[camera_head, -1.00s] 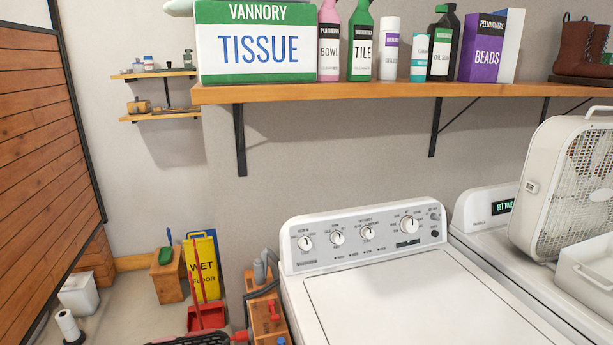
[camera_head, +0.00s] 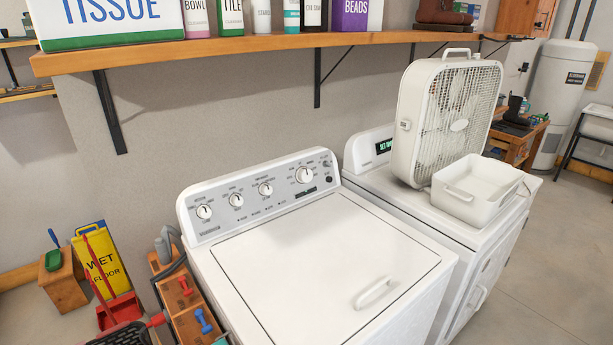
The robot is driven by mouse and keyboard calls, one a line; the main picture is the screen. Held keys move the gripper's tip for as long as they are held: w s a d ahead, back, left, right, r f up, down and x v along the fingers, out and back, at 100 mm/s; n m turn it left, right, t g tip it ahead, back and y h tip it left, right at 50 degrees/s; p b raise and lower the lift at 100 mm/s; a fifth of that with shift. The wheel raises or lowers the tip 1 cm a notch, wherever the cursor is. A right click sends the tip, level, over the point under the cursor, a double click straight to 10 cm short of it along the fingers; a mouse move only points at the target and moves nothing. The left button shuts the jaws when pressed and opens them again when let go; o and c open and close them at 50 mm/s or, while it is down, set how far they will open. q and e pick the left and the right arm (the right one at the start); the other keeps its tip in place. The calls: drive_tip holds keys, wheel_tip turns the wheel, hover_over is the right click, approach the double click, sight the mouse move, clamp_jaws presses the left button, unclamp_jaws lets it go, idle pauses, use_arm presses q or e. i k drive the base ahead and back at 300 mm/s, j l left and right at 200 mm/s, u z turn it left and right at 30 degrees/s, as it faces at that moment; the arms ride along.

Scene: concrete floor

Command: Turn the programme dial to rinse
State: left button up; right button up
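A white top-load washer (camera_head: 330,262) stands in the middle with its lid closed. Its grey control panel (camera_head: 262,189) at the back carries several round knobs. The largest knob (camera_head: 304,175) is at the panel's right end, with small markings around it too small to read. Three smaller dials sit to its left: the leftmost dial (camera_head: 204,211), the second dial (camera_head: 236,200) and the third dial (camera_head: 265,189). I cannot tell from the labels which is the programme dial. Neither of my grippers shows in the head view.
A second white machine (camera_head: 430,225) with a lit display stands to the right, bearing a box fan (camera_head: 448,118) and a white bin (camera_head: 474,190). A wooden shelf (camera_head: 210,57) with bottles overhangs the washer. A wooden toolbox (camera_head: 190,302) and yellow wet-floor sign (camera_head: 103,262) stand left.

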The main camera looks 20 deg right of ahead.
sight(303, 175)
drive_tip(key=l, duration=0.8)
drive_tip(key=k+l, duration=0.1)
drive_tip(key=l, duration=0.65)
drive_tip(key=k+l, duration=0.1)
drive_tip(key=l, duration=0.7)
